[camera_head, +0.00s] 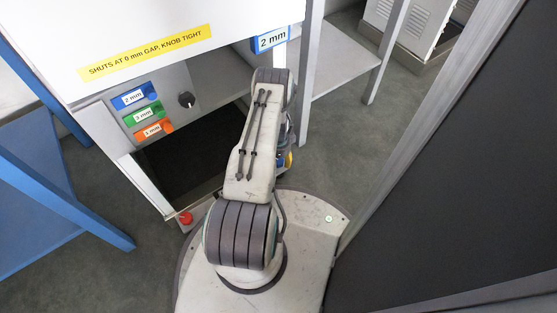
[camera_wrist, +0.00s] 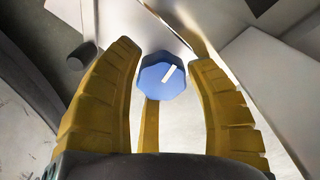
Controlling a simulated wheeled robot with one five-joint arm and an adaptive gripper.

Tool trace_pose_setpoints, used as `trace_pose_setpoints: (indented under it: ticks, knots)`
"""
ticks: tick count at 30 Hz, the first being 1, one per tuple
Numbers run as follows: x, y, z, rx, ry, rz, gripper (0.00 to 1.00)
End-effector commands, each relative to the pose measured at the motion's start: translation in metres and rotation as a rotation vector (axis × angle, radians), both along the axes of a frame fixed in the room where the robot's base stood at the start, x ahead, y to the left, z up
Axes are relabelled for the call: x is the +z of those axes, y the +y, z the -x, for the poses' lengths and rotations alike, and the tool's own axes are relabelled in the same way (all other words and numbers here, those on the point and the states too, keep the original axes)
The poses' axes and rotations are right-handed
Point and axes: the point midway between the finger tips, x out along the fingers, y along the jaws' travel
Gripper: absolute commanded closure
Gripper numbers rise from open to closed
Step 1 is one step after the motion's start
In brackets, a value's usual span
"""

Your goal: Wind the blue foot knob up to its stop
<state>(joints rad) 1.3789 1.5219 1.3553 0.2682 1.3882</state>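The blue foot knob (camera_wrist: 162,75) shows in the wrist view as a faceted blue knob with a white line that slants up to the right. My gripper (camera_wrist: 164,56) has its yellow fingers on both sides of the knob, with a third finger below it. Gaps show between the knob and the side fingers, so the gripper looks open around it. In the head view my gripper (camera_head: 286,159) is mostly hidden behind my arm, with only a bit of yellow showing low by the cabinet. The knob is hidden in that view.
The white cabinet (camera_head: 160,25) has a yellow label (camera_head: 146,51) reading "SHUTS AT 0 mm GAP, KNOB TIGHT". Its panel has blue, green and orange mm labels and a black knob (camera_head: 186,100). A blue "2 mm" sign (camera_head: 271,39) is above my arm. A dark partition (camera_head: 450,180) stands close on the right.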

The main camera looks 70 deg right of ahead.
Motion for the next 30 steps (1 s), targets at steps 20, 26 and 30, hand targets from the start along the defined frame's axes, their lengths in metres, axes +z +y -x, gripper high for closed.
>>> trace_pose_setpoints:
  ticks: [20,26,30]
  knots:
    - [0.0022,-0.0061,-0.0019,-0.087,-0.004,0.017,0.30]
    - [0.0017,-0.0051,-0.0010,-0.270,-0.003,0.014,0.30]
    - [0.0013,-0.0036,-0.0007,-0.416,-0.002,0.010,0.30]
